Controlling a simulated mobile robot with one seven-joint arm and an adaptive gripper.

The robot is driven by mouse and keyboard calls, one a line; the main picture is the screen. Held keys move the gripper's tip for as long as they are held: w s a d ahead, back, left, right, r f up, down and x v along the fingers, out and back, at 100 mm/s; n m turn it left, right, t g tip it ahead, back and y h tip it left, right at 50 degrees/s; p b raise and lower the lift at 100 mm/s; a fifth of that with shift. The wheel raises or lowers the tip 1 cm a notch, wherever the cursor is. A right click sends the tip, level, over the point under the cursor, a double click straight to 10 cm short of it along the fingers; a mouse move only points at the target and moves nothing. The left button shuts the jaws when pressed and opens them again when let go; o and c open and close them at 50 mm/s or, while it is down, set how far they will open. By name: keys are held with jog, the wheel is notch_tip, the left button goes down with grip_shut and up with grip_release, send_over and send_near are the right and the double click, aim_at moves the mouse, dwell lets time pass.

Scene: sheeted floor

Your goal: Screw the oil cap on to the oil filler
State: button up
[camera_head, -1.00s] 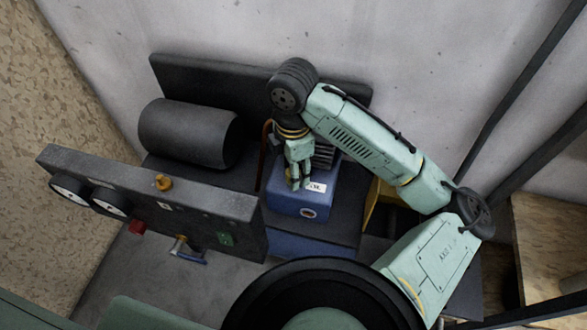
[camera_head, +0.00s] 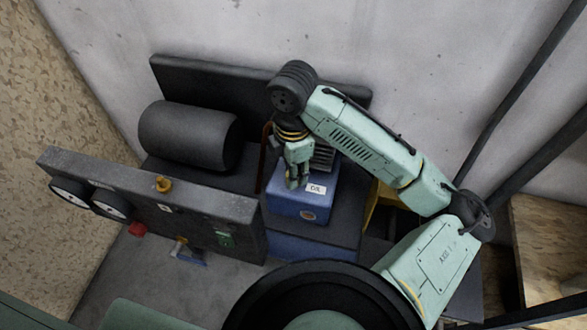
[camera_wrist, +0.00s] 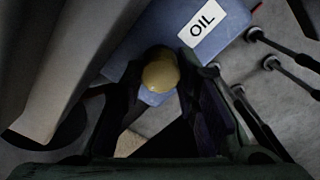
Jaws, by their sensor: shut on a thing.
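My gripper (camera_head: 293,184) points down over the front left part of the blue housing (camera_head: 318,208), which bears a white OIL label (camera_head: 315,189). In the wrist view my gripper (camera_wrist: 160,88) is shut on the oil cap, a round yellow piece (camera_wrist: 160,74) between the two fingertips. The blue housing (camera_wrist: 229,28) and its OIL label (camera_wrist: 202,18) lie just beyond it. The oil filler is hidden under the cap and fingers, so I cannot tell whether the cap touches it. In the head view my fingers hide the cap.
A dark panel (camera_head: 110,185) with round gauges and a brass fitting (camera_head: 163,184) stands to the left. A dark cylinder (camera_head: 187,134) lies behind it. Ribbed metal (camera_head: 323,155) is close behind the gripper. A pale wall (camera_head: 440,70) closes the back.

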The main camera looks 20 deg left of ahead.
grip_shut()
jog(key=m+p, duration=0.2)
jog(key=m, duration=0.1)
jog(key=shift+r+p, duration=0.3)
jog(key=shift+p, duration=0.05)
jog(key=m+p, duration=0.3)
jog(key=m, duration=0.5)
jog(key=shift+f, duration=0.3)
jog(key=shift+o, duration=2)
grip_release()
jog(key=shift+m, duration=0.5)
jog(key=o, duration=0.5)
